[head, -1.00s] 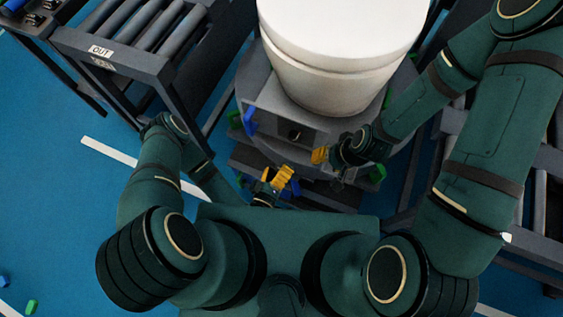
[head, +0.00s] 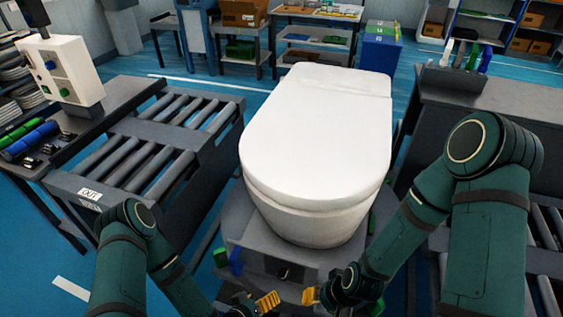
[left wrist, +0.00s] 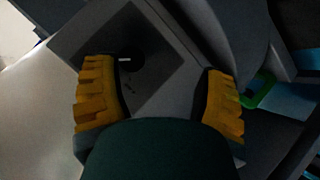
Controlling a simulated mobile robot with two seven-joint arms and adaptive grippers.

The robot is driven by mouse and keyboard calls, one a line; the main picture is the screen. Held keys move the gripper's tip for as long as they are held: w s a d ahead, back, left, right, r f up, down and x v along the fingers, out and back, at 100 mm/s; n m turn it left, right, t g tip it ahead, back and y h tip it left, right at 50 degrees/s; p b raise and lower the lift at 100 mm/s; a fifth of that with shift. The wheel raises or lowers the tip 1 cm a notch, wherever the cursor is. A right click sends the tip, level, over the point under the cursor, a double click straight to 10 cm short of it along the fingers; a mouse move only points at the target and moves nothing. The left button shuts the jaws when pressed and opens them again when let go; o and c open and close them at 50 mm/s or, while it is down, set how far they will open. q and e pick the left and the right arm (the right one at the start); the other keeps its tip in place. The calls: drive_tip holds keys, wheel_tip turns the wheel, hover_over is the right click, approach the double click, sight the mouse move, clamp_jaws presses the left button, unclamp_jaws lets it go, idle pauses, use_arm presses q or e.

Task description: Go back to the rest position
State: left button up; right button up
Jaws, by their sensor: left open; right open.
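My left gripper (head: 262,303) is low in the head view, in front of the grey stand under the toilet. Its yellow fingers also show in the left wrist view (left wrist: 160,103), spread apart with nothing between them. My right gripper (head: 318,294) is just to the right of it, with a yellow finger showing and the rest partly hidden by its own wrist. No object shows in it. The white toilet (head: 318,130) sits lid down on the grey stand (head: 262,262), beyond both grippers.
A roller conveyor (head: 130,160) marked OUT is at the left, close to my left arm. A grey bench (head: 500,105) with tools and more rollers (head: 545,240) are at the right, close to my right arm. A white control box (head: 62,70) stands at the far left.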

use_arm(q)
drive_tip(key=s+a+r+g+y, duration=0.1)
drive_tip(key=s+a+r+g, duration=0.1)
drive_tip(key=r+g, duration=0.2)
drive_tip(key=s+a+r+g+y, duration=0.1)
drive_tip(key=s+a+r+g, duration=0.1)
drive_tip(key=r, duration=0.4)
drive_tip(key=shift+s+a+r+g+y, duration=0.2)
drive_tip(key=shift+s+g+y, duration=0.2)
drive_tip(key=shift+g, duration=0.5)
